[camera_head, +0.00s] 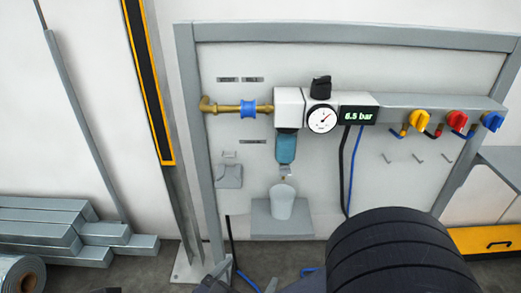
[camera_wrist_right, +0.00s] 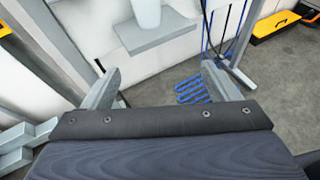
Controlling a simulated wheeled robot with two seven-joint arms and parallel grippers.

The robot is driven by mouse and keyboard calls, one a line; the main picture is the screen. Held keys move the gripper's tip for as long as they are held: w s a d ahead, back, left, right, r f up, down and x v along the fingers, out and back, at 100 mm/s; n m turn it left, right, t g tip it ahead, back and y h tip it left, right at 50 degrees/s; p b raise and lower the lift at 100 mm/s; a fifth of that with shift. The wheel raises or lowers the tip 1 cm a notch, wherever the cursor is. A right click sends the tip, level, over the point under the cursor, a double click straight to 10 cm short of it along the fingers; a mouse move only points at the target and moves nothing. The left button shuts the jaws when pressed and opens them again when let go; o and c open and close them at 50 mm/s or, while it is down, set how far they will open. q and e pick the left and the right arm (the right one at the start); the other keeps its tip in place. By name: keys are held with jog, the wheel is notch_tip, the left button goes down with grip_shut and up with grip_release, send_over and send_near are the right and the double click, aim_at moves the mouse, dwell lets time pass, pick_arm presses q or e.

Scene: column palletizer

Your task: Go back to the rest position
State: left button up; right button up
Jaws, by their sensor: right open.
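My right gripper (camera_wrist_right: 160,88) is open in the right wrist view, with its two grey fingers wide apart. Nothing is held between them; the wall and floor show through the gap. In the head view my dark ribbed right arm fills the lower right, and the gripper is only partly seen at the bottom edge, below the wall panel (camera_head: 240,65). My left gripper is not seen in either view.
The panel carries a gauge (camera_head: 321,118), a display reading 6.5 bar (camera_head: 357,116), and red, yellow and blue valves. A pale cup (camera_head: 281,202) stands on a small grey shelf (camera_head: 268,228). Metal beams (camera_head: 50,232) lie at left; a yellow case (camera_head: 488,240) is at right.

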jog(key=d+f+m+g, duration=0.1)
jog(key=d+m+g, duration=0.9)
jog(key=d, duration=0.6)
jog(key=s+d+m+g+y, duration=0.1)
jog(key=s+d+m+y, duration=0.55)
jog(key=m, duration=0.65)
notch_tip(320, 180, up, 34)
jog(key=s+d+m+t+y+p, duration=0.1)
jog(key=m+p, duration=0.8)
jog(key=p, duration=2.3)
jog(key=t+y, duration=0.2)
jog(key=t, duration=0.1)
